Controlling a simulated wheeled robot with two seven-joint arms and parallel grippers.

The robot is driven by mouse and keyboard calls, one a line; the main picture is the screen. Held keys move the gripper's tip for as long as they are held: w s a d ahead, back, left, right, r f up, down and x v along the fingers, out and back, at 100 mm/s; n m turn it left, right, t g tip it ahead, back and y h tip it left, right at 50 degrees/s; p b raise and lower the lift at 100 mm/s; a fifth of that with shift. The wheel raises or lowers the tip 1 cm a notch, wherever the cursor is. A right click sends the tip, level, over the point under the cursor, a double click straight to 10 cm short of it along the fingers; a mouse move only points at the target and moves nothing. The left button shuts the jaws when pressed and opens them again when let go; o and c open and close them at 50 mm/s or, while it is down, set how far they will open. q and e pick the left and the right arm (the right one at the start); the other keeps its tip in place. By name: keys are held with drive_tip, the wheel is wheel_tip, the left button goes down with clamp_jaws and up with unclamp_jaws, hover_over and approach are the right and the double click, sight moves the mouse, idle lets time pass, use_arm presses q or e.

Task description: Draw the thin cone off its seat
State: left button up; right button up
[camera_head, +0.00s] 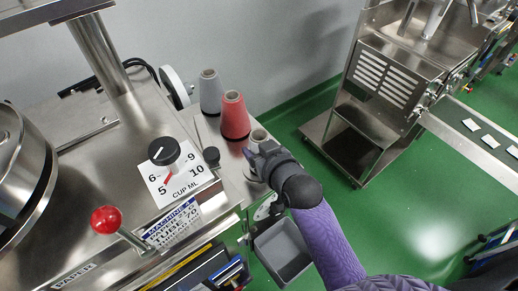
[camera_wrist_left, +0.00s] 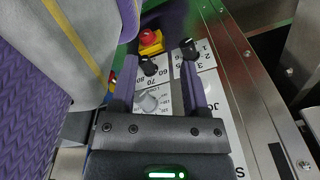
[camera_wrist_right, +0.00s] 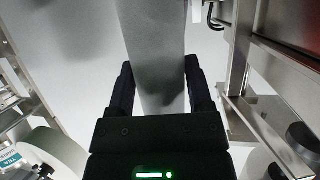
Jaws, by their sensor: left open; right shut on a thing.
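Three cones stand in a row on a steel shelf in the head view: a grey cone (camera_head: 210,94), a red cone (camera_head: 234,116), and a pale, thin cone (camera_head: 259,134) nearest me. My right gripper (camera_head: 256,155) is shut on the thin cone, coming from the right side. In the right wrist view, the pale grey cone (camera_wrist_right: 155,50) runs between the two fingers. Its seat is mostly hidden by the gripper, so I cannot tell whether it still touches. My left gripper (camera_wrist_left: 161,85) is open in the left wrist view, with its fingers over a control panel and nothing between them.
The steel machine top with a dial plate (camera_head: 180,182) and a red ball lever (camera_head: 106,220) lies left of the cones. A grey bin (camera_head: 283,250) is below the shelf. A steel cabinet (camera_head: 385,80) stands right, with green floor between.

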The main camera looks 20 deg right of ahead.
wheel_tip(320, 180, up, 11)
drive_tip(key=p, duration=0.5)
drive_tip(key=shift+r, duration=0.2)
